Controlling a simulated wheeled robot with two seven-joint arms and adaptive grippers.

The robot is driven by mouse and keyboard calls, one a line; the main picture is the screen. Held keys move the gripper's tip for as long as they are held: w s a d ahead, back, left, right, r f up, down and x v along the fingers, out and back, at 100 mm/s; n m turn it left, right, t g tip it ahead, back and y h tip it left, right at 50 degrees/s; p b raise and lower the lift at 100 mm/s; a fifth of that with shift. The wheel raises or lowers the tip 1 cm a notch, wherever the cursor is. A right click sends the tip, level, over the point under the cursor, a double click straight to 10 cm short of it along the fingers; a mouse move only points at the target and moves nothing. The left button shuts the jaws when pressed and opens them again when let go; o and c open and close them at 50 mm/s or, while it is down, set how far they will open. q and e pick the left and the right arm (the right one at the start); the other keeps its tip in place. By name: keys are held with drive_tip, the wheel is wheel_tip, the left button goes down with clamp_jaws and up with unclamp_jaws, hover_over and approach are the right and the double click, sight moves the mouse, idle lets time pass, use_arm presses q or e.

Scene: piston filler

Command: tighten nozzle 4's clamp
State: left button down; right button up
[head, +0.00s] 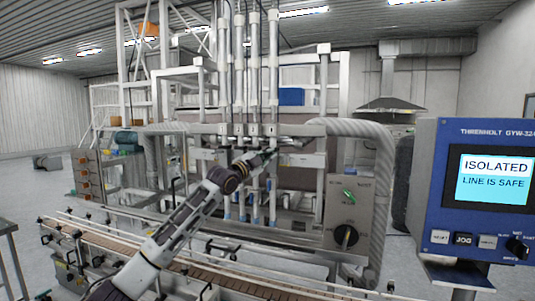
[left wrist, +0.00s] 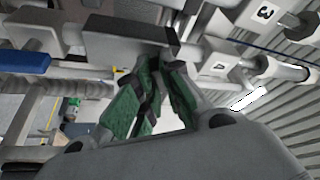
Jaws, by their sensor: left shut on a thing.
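My left gripper (head: 274,155) reaches up to the nozzle row at the middle of the filler in the head view. In the left wrist view its green-padded fingers (left wrist: 158,66) close together at a dark grey block (left wrist: 125,40). The jaws are shut on a clamp part there; the fingers hide most of what they grip. A white tag that looks like a 4 (left wrist: 220,68) is just right of the fingertips, and a tag marked 3 (left wrist: 265,12) is farther up and right. How tight the clamp is cannot be seen. My right gripper is in neither view.
The control panel (head: 488,190) at the right reads ISOLATED, LINE IS SAFE. A grey switch box (head: 348,212) and thick ribbed hose (head: 383,190) stand right of the nozzles. A conveyor (head: 230,276) runs below. A blue-ended bar (left wrist: 25,63) lies left in the wrist view.

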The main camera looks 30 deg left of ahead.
use_arm(q)
drive_tip(key=shift+r+m+g+p, duration=0.1)
drive_tip(key=shift+m+g+p, duration=0.2)
drive_tip(key=shift+m+p, duration=1)
drive_tip(key=shift+m, duration=0.4)
drive_tip(key=shift+m+g+h, duration=0.3)
drive_tip(key=shift+m+g, duration=0.5)
drive_tip(key=shift+m, duration=0.6)
drive_tip(key=c, duration=1.6)
unclamp_jaws()
drive_tip(key=shift+o, duration=0.2)
drive_tip(key=shift+s, duration=0.2)
